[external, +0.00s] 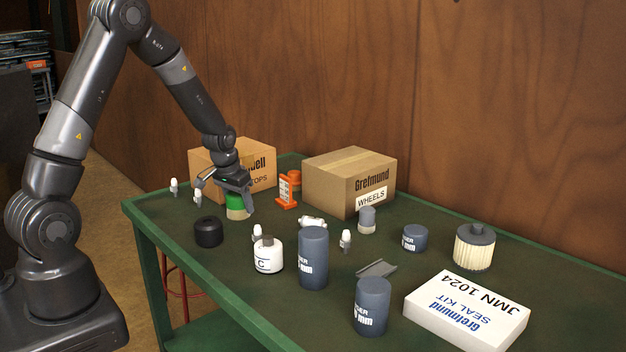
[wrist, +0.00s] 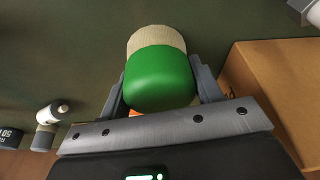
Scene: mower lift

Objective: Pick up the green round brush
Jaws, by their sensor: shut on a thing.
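The green round brush (external: 237,203) has a green upper part and a beige lower part. It stands upright at the left part of the green table, in front of a cardboard box. My gripper (external: 240,193) comes down on it from above. In the wrist view the brush (wrist: 161,78) sits between the two fingers of my gripper (wrist: 160,90), one on each side of the green part. The gripper is shut on it. I cannot tell whether the brush's lower end touches the table.
Two cardboard boxes (external: 349,182) (external: 262,163) stand at the back. An orange object (external: 289,190) is right of the brush. A black cylinder (external: 208,232) and a white canister (external: 268,255) are in front. A white box (external: 466,310) lies at the front right.

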